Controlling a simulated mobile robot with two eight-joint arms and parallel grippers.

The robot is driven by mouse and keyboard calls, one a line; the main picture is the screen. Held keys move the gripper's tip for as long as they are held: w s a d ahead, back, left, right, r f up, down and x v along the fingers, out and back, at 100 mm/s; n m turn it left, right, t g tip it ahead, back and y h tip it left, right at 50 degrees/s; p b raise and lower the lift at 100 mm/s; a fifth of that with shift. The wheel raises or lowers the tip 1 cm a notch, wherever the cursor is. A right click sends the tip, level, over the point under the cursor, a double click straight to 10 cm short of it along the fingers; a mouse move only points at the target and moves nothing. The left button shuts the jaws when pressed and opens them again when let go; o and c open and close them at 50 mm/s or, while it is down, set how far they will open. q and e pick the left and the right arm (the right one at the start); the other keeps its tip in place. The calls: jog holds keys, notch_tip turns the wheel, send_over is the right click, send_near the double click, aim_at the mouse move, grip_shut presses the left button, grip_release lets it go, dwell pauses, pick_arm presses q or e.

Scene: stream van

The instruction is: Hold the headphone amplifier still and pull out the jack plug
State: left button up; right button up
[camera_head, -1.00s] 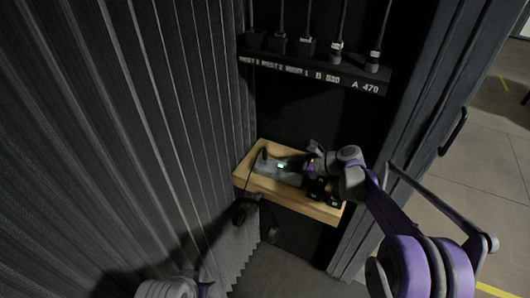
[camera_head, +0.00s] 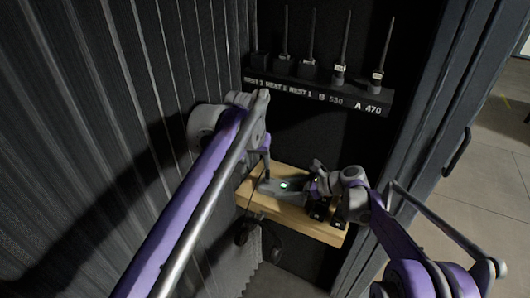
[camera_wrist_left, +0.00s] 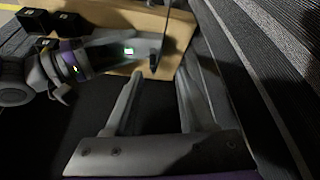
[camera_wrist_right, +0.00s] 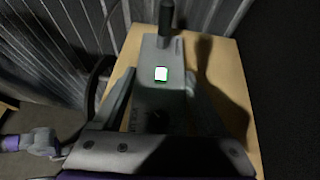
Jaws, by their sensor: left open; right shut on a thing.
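The headphone amplifier (camera_head: 290,186) is a grey box with a small lit green display, lying on a wooden shelf. It also shows in the left wrist view (camera_wrist_left: 112,50) and the right wrist view (camera_wrist_right: 160,95). My right gripper (camera_wrist_right: 160,82) is shut on its sides, one finger along each. The dark jack plug (camera_wrist_right: 166,17) stands at the amplifier's far end. In the left wrist view the plug (camera_wrist_left: 153,62) lies just beyond the fingertips of my left gripper (camera_wrist_left: 157,80). That gripper (camera_head: 265,150) is open, close above the plug, with nothing between its fingers.
The wooden shelf (camera_head: 312,227) also carries small black boxes (camera_head: 318,209) beside my right gripper. Dark headphones (camera_head: 243,233) hang below its left edge. A labelled rack (camera_head: 300,83) with several upright microphones or antennas is above. A ribbed dark wall (camera_head: 90,90) closes the left side.

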aim_at(268, 176)
pick_arm(q)
jog(key=w+f, duration=0.2)
jog(key=f, duration=0.1)
jog(key=w+d+f, duration=0.1)
jog(key=w+f, duration=0.2)
jog(key=f, duration=0.1)
jog(key=w+d+f, duration=0.1)
jog(key=w+f, duration=0.1)
jog(key=f, duration=0.1)
jog(key=shift+w+d+f, duration=0.25)
grip_shut()
dwell(0.6)
